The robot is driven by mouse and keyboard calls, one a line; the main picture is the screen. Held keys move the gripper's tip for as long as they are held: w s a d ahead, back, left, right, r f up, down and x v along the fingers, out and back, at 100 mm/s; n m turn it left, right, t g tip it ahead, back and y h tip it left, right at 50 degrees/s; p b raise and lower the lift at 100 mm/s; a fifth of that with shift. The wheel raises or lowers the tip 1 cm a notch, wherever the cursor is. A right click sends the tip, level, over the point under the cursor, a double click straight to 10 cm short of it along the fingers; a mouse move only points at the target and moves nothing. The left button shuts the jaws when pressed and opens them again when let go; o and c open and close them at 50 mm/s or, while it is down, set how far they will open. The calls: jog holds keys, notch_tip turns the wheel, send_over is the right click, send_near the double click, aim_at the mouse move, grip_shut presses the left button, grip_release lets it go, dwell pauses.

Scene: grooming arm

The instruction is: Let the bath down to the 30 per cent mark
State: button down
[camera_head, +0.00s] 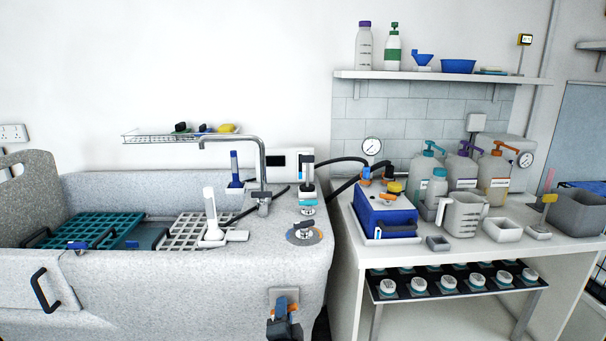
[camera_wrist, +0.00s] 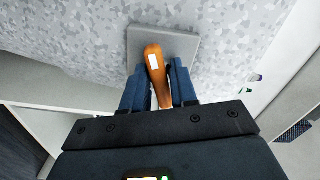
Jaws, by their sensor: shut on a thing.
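The bath (camera_head: 150,285) is a speckled grey tub on the left in the head view, with green and white slatted grids inside. No water level or percentage mark can be made out. An orange lever (camera_head: 281,303) sits on a grey plate on the bath's front face, low and near its right end. In the wrist view the orange lever (camera_wrist: 155,75) stands out from the grey plate (camera_wrist: 180,45). My gripper (camera_wrist: 158,85) is shut on the lever, one blue finger on each side. My gripper (camera_head: 284,322) also shows at the bottom of the head view and hides part of the lever.
A chrome tap (camera_head: 262,170), a white hand shower (camera_head: 211,215) and a round dial (camera_head: 305,233) are on the bath's top. A white table (camera_head: 350,255) with a blue box (camera_head: 385,212), pump bottles and a jug stands close on the right.

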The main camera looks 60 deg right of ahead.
jog(key=shift+s+f+m, duration=0.1)
jog(key=shift+f+m, duration=0.05)
jog(key=shift+m, duration=0.15)
jog(key=shift+m+b, duration=0.75)
jog(key=shift+m, duration=0.65)
jog(key=c, duration=1)
grip_release()
jog(key=shift+m, duration=0.3)
jog(key=shift+p+v, duration=1.65)
jog(key=shift+v, duration=2.3)
jog(key=shift+o, duration=0.4)
